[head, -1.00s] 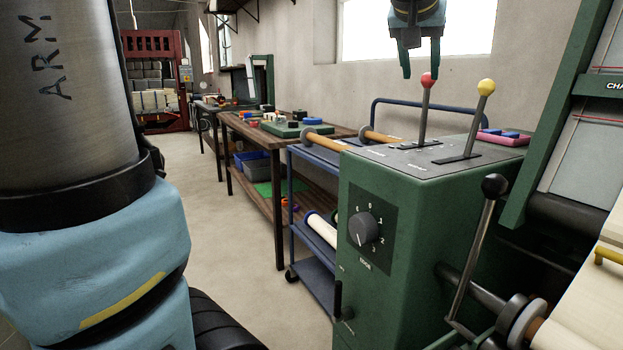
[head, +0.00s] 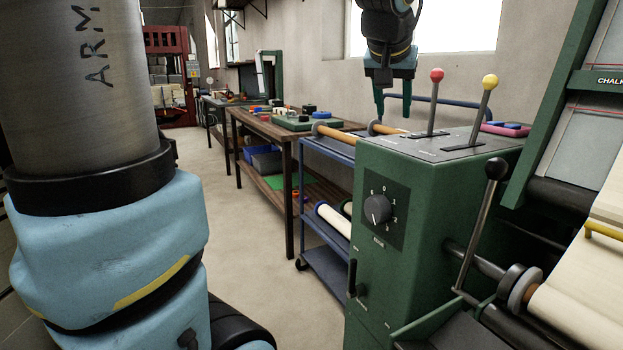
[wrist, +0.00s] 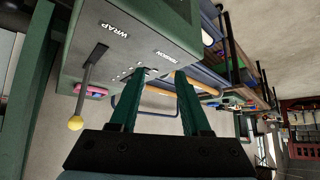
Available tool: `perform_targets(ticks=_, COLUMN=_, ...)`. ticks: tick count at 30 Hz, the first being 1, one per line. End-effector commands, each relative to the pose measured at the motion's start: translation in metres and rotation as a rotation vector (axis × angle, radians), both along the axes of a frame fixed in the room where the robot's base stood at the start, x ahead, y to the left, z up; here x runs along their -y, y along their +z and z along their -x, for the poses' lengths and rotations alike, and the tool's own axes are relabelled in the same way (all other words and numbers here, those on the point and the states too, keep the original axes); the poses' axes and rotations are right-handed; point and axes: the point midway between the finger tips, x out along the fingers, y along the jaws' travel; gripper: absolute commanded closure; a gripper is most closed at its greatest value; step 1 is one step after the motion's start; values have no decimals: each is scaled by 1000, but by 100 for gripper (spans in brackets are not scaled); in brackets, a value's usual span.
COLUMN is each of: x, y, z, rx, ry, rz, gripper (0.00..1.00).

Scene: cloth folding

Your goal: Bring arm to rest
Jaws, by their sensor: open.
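My gripper (head: 392,108) hangs with its green fingers pointing down, above and behind the left part of the green machine's top. It is open and empty. In the wrist view its two fingers (wrist: 158,85) stand apart with nothing between them. The red-knobbed lever (head: 434,100) stands upright just right of my gripper in the head view, apart from the fingers. The yellow-knobbed lever (head: 484,108) leans to the right of it. The yellow knob also shows in the wrist view (wrist: 75,122), left of the fingers.
The green machine (head: 440,230) has a dial (head: 377,209) and a black-knobbed lever (head: 480,220) in front. A blue cart (head: 325,255) stands behind it, left. A wooden workbench (head: 262,135) holds small parts. Open floor (head: 245,230) lies between my arm and the cart.

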Motion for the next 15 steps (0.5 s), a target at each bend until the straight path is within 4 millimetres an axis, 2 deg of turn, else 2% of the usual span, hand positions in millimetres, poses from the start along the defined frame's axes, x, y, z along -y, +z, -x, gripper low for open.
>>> perform_targets(ticks=5, x=-40, y=-55, z=-5, rx=-89, ry=56, rz=-48, gripper=53)
perform_targets(ticks=8, x=-71, y=-95, z=-2, rx=-159, ry=96, rz=-77, gripper=53)
perform_targets(ticks=12, x=-127, y=-161, z=17, rx=-288, ry=174, rz=-113, gripper=53)
perform_targets(ticks=15, x=-160, y=-198, z=36, rx=-370, ry=223, rz=-126, gripper=53)
